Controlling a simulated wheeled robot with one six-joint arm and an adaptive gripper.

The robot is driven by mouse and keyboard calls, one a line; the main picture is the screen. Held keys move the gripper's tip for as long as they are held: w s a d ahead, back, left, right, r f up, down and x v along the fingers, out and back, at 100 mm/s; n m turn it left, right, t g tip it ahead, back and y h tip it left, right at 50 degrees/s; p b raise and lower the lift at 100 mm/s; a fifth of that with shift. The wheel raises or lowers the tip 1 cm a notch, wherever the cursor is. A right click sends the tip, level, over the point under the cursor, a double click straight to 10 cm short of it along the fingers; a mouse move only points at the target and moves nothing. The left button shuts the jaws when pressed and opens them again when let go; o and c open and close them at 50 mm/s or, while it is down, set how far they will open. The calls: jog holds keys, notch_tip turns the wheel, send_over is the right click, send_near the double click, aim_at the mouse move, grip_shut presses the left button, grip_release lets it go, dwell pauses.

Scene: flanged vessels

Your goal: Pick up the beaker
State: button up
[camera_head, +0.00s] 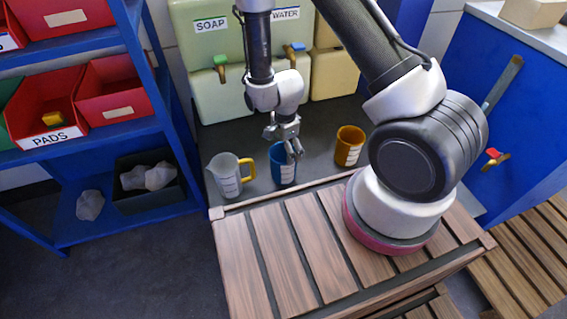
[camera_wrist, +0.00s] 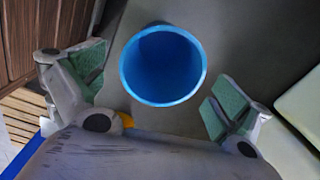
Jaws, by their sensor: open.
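The beaker appears to be the blue cup (camera_head: 283,172) with a white label, standing upright on the dark grey surface between a grey jug and an orange cup. The wrist view looks down into its open, empty mouth (camera_wrist: 163,65). My gripper (camera_head: 287,142) is over the blue cup, pointing down, with its fingers overlapping the rim in the head view. In the wrist view its green-padded fingers are spread wide on either side of the cup, with gaps at both sides. I cannot tell whether the fingertips are below the rim.
A grey jug (camera_head: 226,181) with a yellow handle stands close left of the blue cup. An orange cup (camera_head: 350,145) stands to its right. SOAP and WATER containers (camera_head: 212,97) with taps stand behind. A wooden slatted bench (camera_head: 290,250) lies in front; blue shelving is at left.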

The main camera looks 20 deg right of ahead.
aim_at(282, 174)
jog(key=f, duration=0.7)
jog(key=shift+w+f, duration=0.3)
jog(key=shift+f, duration=0.05)
jog(key=c, duration=0.9)
